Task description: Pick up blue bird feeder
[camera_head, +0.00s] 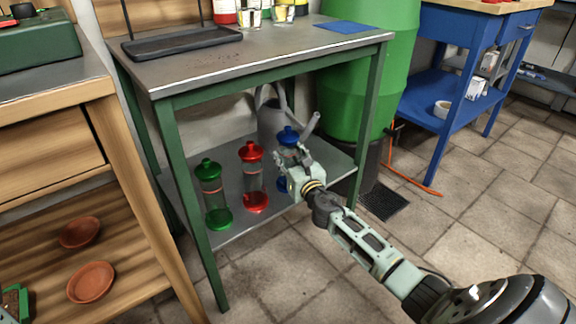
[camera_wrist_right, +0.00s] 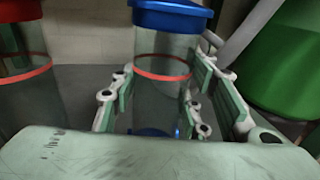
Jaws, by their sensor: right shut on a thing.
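The blue bird feeder (camera_head: 288,136) stands on the lower shelf of the green-framed table, at the right end of a row of feeders. It has a blue cap, a clear tube and a blue base. My right gripper (camera_head: 284,163) reaches in from the right and is shut on it, hiding much of the tube. In the right wrist view, the blue feeder (camera_wrist_right: 163,58) is upright between the fingers of my right gripper (camera_wrist_right: 155,105), below its red band. Its blue base shows low between the fingers. My left gripper is not in view.
A red feeder (camera_head: 252,178) and a green feeder (camera_head: 213,195) stand to the left on the same shelf (camera_head: 240,229). A grey watering can (camera_head: 270,114) is behind the blue feeder. The table's top (camera_head: 250,62) is above, and a green barrel (camera_head: 365,80) stands right.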

